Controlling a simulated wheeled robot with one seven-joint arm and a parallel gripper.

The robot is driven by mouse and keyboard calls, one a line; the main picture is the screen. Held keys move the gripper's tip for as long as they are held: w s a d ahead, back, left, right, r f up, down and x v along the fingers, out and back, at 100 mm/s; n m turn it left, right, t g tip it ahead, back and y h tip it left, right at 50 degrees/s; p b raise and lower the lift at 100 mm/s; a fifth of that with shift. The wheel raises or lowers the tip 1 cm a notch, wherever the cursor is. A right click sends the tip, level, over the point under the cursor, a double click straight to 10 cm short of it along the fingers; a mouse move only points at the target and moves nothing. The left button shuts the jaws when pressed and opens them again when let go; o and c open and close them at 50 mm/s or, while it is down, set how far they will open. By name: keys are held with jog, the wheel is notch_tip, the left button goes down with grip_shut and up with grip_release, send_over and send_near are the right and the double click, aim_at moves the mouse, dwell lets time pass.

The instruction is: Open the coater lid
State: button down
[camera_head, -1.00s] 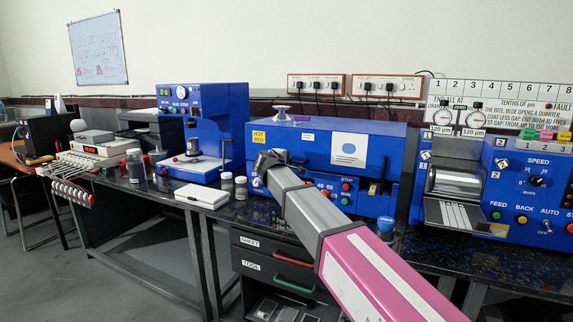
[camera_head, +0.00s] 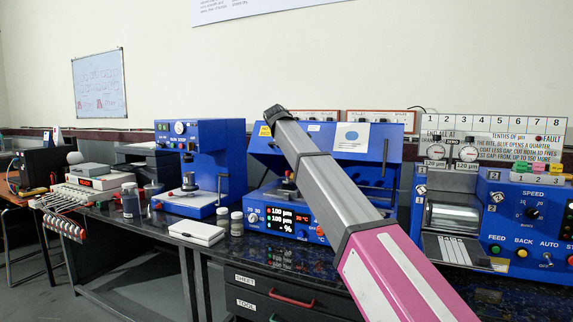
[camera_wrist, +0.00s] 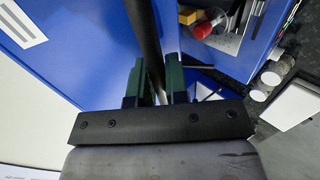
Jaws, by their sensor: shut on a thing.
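My gripper (camera_wrist: 158,82) is shut on a dark round handle bar (camera_wrist: 147,38) beside the blue lid surface (camera_wrist: 85,60) in the wrist view. In the head view my arm crosses in front of the coater and hides much of its middle. The arm's end is at the lid's left upper edge, and the fingertips are hidden there.
A blue press (camera_head: 205,165) stands left of the coater, with jars (camera_head: 236,222) and a white box (camera_head: 197,232) near it. A blue roller machine (camera_head: 520,215) stands to the right. Power sockets (camera_head: 380,119) are on the wall behind. Drawers (camera_head: 265,292) are below the bench.

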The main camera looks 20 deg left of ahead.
jog(key=w+r+g, duration=0.1)
jog(key=w+r, duration=0.3)
jog(key=r, duration=0.1)
jog(key=w+r+g, duration=0.1)
jog(key=w+r, duration=0.4)
jog(key=shift+w+d, duration=0.15)
jog(key=shift+d, duration=0.05)
jog(key=w+d+r, duration=0.1)
jog(key=w+r, duration=0.4)
jog(key=w, duration=0.5)
jog(key=shift+r, duration=0.25)
jog(key=shift+d, duration=0.1)
jog(key=c, duration=1.1)
grip_release()
jog(key=shift+c, duration=0.2)
jog(key=v, duration=1)
jog(key=shift+s+r, duration=0.15)
jog(key=shift+r, duration=0.25)
